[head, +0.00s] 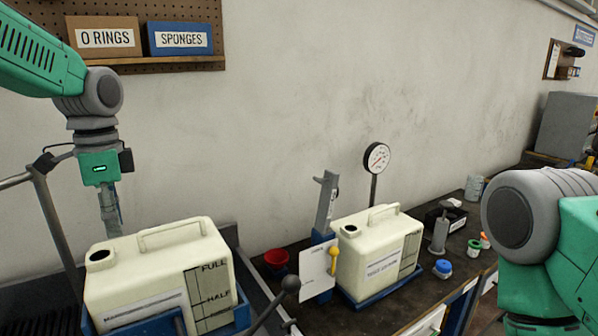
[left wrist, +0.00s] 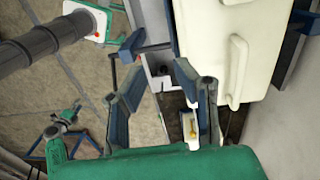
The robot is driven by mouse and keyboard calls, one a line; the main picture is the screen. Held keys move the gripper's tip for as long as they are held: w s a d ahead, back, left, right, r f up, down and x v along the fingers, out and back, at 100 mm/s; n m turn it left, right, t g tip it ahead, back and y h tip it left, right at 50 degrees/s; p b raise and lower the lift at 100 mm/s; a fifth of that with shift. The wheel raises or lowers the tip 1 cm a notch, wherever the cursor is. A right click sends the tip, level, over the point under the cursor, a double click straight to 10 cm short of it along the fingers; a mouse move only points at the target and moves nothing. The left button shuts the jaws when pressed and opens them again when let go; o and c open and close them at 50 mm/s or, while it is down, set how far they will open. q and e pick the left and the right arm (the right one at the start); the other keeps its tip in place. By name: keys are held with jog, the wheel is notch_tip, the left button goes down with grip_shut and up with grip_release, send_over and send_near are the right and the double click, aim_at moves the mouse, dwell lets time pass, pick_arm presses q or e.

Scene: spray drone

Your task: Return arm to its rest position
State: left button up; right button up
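My left arm comes in from the upper left in the head view. Its gripper (head: 111,215) points down behind the near cream tank (head: 160,265), its tips partly hidden by the tank. In the left wrist view the two fingers (left wrist: 157,72) stand well apart with nothing held between them. A cream tank (left wrist: 228,60) shows beside the right finger there. My right arm (head: 550,240) is at the right edge of the head view; its gripper is out of frame.
A second cream tank (head: 375,250) sits in a blue tray on the bench. A gauge (head: 377,158), a red cup (head: 276,261) and a blue-capped jar (head: 442,269) stand around it. A shelf holds an O RINGS box (head: 119,36) and a SPONGES box (head: 181,38).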

pick_arm(q)
jog(key=f, duration=0.4)
jog(key=s+d+f+n, duration=0.1)
jog(key=f, duration=0.4)
jog(key=f+n, duration=0.1)
jog(key=f, duration=0.3)
jog(key=shift+s+d+f, duration=0.3)
jog(key=shift+d+f, duration=0.05)
jog(key=s+d+f+n, duration=0.1)
jog(key=s+f+n, duration=0.1)
jog(key=s+f, duration=0.5)
jog(key=s+f+n, duration=0.2)
jog(key=s+f, duration=0.2)
jog(key=f, duration=0.7)
jog(key=s+f+n, duration=0.3)
jog(key=s+f, duration=0.1)
jog(key=s, duration=0.7)
jog(key=s+f+n, duration=0.3)
jog(key=s+f, duration=0.2)
jog(key=s, duration=0.6)
jog(key=w+f+m+t+b, duration=0.1)
jog(key=w+f+b, duration=0.2)
jog(key=f+b, duration=1.3)
jog(key=shift+d+f+b, duration=0.15)
jog(key=shift+f+b, duration=0.05)
jog(key=shift+b, duration=0.5)
